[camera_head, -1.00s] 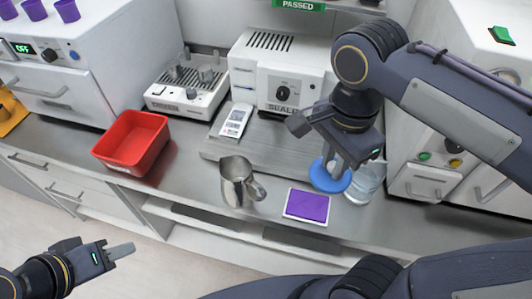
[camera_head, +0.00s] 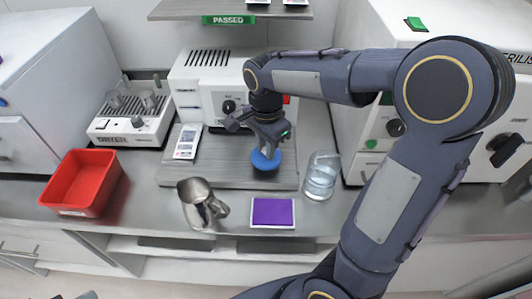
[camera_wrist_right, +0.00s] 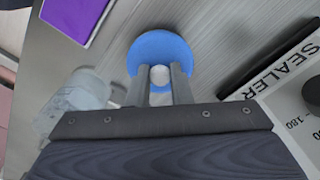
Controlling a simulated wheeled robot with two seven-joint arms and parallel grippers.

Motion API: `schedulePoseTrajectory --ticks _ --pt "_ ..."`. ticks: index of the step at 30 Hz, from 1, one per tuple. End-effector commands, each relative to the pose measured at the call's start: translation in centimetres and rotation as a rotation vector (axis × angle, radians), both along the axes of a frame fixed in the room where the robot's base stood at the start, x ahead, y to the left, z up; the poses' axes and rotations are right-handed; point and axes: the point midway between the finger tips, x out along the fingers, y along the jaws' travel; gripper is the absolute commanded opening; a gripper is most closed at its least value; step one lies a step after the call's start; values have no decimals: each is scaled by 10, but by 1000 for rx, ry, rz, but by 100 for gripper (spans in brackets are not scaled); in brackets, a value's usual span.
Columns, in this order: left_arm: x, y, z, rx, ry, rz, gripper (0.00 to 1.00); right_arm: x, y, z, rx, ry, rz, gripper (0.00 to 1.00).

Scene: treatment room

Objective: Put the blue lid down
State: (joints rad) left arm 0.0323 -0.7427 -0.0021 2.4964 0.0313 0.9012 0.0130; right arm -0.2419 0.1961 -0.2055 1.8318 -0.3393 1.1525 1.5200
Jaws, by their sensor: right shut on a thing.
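The blue lid (camera_head: 265,163) is a round disc with a pale knob, seen over the grey slatted board (camera_head: 225,172) in front of the sealer. My right gripper (camera_head: 269,150) points down and is shut on the lid's knob. In the right wrist view the two fingers hold the knob of the lid (camera_wrist_right: 160,42) between them. I cannot tell whether the lid touches the board. The clear glass jar (camera_head: 321,176) stands to the right of the board, with its top uncovered. Only a tip of my left gripper (camera_head: 88,295) shows at the bottom left edge.
A metal jug (camera_head: 198,208) and a purple pad (camera_head: 272,212) stand in front of the board. A red bin (camera_head: 82,182) and a dryer (camera_head: 130,122) are further left. The sealer (camera_head: 205,90) stands behind.

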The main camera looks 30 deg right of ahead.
Motion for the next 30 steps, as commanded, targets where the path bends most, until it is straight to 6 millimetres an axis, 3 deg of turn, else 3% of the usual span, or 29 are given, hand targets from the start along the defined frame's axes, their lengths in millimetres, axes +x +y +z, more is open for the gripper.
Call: schedulePoseTrajectory --ticks 3,6,18,19,23,30 --pt "0 0 -2 0 0 0 36 -1 0 -20 -1 5 0 0" --pt "0 0 -2 0 0 0 36 -2 0 -28 0 3 0 0" --pt "0 0 -6 0 0 0 36 -1 1 -33 0 1 1 0" --pt "0 0 -4 0 0 0 36 -1 1 -32 0 1 0 23" --pt "0 0 -4 0 0 0 36 -1 1 -32 1 2 0 40" --pt "0 0 -3 0 0 0 36 -2 1 -31 1 2 0 41"
